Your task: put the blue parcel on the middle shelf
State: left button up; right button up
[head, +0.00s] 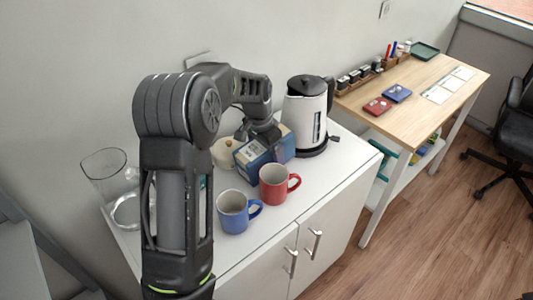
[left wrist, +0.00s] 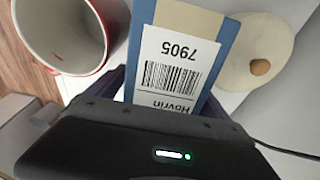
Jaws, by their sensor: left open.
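The blue parcel (head: 250,163) stands on the white cabinet top, between the kettle and the mugs, with a tan band and a white label. In the left wrist view the parcel (left wrist: 218,62) shows its label, with a barcode and "7905". My left gripper (head: 264,136) is at the parcel's top and hides part of it. Its jaws are open, and the parcel lies in front of them in the left wrist view; I cannot tell whether they touch it. My right gripper is not in view. I cannot make out a middle shelf for certain.
A red mug (head: 273,186) and a blue mug (head: 234,212) stand close in front of the parcel. A white kettle (head: 303,112) is right behind it, a cream lidded pot (head: 224,153) to its left. A glass jar (head: 104,170) stands left. A wooden desk (head: 432,82) is at right.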

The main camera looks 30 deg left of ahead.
pick_arm(q)
jog(key=shift+r, duration=0.15)
jog(key=r, duration=0.4)
jog(key=s+r, duration=0.1)
jog(key=r, duration=0.6)
jog(key=shift+s+a+r, duration=0.3)
jog(key=shift+r, duration=0.1)
jog(key=shift+o, duration=0.4)
